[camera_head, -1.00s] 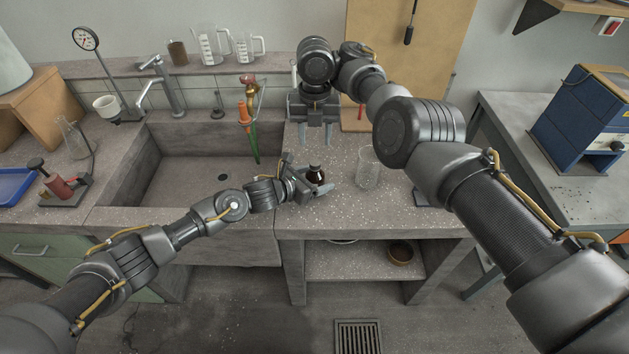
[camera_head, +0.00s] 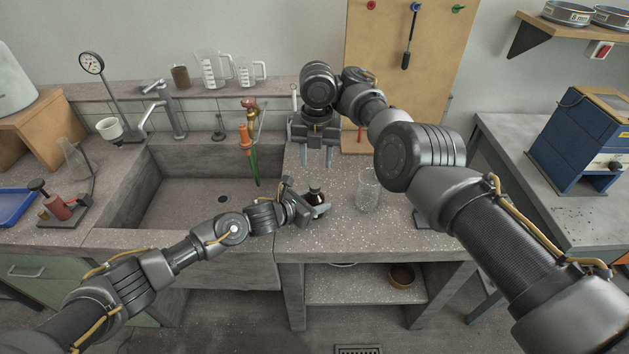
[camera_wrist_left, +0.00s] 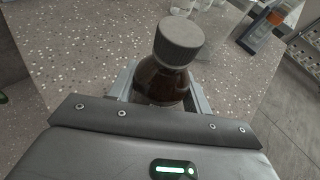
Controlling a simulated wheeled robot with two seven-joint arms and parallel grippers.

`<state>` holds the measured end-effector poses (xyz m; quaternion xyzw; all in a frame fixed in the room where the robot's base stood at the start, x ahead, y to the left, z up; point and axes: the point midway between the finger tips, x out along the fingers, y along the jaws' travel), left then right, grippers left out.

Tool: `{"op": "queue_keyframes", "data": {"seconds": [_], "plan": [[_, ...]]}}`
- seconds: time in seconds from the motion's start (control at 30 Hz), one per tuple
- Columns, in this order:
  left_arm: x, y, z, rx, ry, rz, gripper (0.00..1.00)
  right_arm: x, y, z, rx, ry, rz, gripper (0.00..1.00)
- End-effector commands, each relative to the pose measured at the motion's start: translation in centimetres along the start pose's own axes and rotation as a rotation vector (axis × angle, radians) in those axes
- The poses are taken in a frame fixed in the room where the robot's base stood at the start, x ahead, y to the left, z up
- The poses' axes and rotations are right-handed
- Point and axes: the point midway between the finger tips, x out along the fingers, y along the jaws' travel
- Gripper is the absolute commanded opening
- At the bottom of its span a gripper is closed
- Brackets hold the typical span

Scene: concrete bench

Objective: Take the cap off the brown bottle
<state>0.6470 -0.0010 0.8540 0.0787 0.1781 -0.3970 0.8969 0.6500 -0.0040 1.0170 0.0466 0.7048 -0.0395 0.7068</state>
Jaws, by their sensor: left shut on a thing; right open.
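The brown bottle (camera_head: 315,198) stands upright on the speckled bench right of the sink, with its dark cap (camera_head: 314,189) on. In the left wrist view the brown glass body (camera_wrist_left: 160,84) shows below the ribbed grey cap (camera_wrist_left: 178,41). My left gripper (camera_head: 318,207) is shut around the bottle's body, one finger on each side; the cap is clear of the fingers. My right gripper (camera_head: 317,157) is open and empty, pointing down over the bench behind the bottle.
A clear glass beaker (camera_head: 367,190) stands on the bench right of the bottle. The sink (camera_head: 205,190) lies to the left, with a tap (camera_head: 165,110) behind it. A pegboard (camera_head: 400,80) stands at the back. The bench between beaker and bottle is clear.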

Motion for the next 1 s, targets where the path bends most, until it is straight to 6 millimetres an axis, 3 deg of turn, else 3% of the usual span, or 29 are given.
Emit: {"op": "queue_keyframes", "data": {"seconds": [0.17, 0.5, 1.0], "plan": [[0.0, 0.0, -0.1, 0.0, 0.002, 0.001, 0.0, -1.0, -0.8, 1.2, 0.372, -0.004, 0.038, 0.44], [0.0, 0.0, -0.1, 0.0, 0.002, 0.0, 0.0, -3.0, -2.5, 3.7, 1.329, 0.042, 0.119, 0.44], [0.0, 0.0, -0.1, 0.0, 0.002, 0.0, 0.0, -1.6, -1.2, 1.9, 2.551, 0.069, 0.044, 0.44]]}}
